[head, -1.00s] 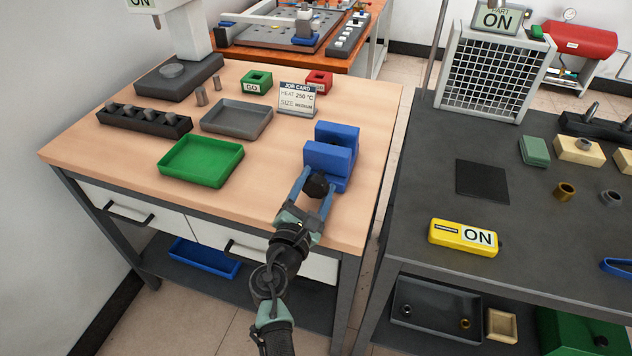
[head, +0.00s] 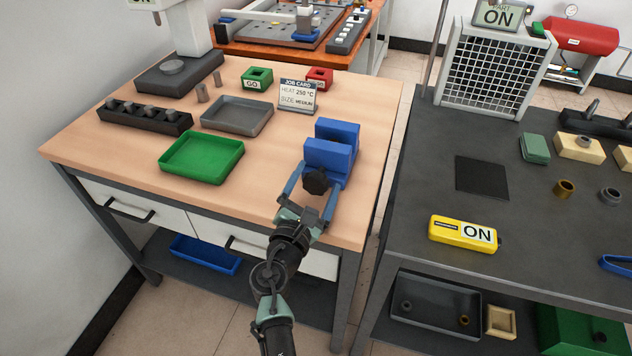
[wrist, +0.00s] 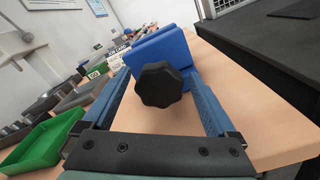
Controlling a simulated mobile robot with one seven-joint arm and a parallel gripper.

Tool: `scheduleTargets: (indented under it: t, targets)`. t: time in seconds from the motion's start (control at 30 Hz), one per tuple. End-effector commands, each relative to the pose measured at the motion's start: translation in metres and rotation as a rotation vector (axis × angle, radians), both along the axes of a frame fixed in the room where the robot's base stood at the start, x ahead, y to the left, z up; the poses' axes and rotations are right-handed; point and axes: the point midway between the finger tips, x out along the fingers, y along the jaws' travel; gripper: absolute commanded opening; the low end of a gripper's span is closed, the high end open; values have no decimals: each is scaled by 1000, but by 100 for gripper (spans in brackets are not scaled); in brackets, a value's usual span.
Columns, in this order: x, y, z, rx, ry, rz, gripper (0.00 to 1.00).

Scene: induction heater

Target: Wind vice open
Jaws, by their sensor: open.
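The blue vice (head: 333,150) stands near the right front of the wooden bench, and its two blue jaws have a gap between them. Its black knob (head: 316,181) faces my gripper. My gripper (head: 310,190) is open, with one finger on each side of the knob and clear of it. In the wrist view the knob (wrist: 160,85) sits between the spread fingers, with the blue vice (wrist: 160,55) behind it.
A green tray (head: 202,158), a grey tray (head: 237,115) and a job card stand (head: 297,95) are on the bench to the left of the vice. A dark table (head: 410,190) stands to the right across a narrow gap.

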Motion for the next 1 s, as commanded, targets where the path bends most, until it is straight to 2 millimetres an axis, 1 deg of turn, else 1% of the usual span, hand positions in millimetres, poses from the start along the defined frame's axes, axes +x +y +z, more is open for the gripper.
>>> scheduleTargets:
  t: [0.17, 0.27, 0.37, 0.6, 0.8, 0.9, 1.0]
  targets:
    - [-1, 0, 0, 1, 0, 0, 92]
    - [-7, 3, 1, 1, -1, 1, 92]
    - [-20, 7, 1, 1, 0, 3, 92]
    - [-68, 22, 0, 0, 1, 2, 92]
    - [-102, 33, 0, 1, 1, 1, 92]
    - [-114, 37, -1, 0, 1, 2, 92]
    - [-120, 40, 0, 0, 0, 1, 92]
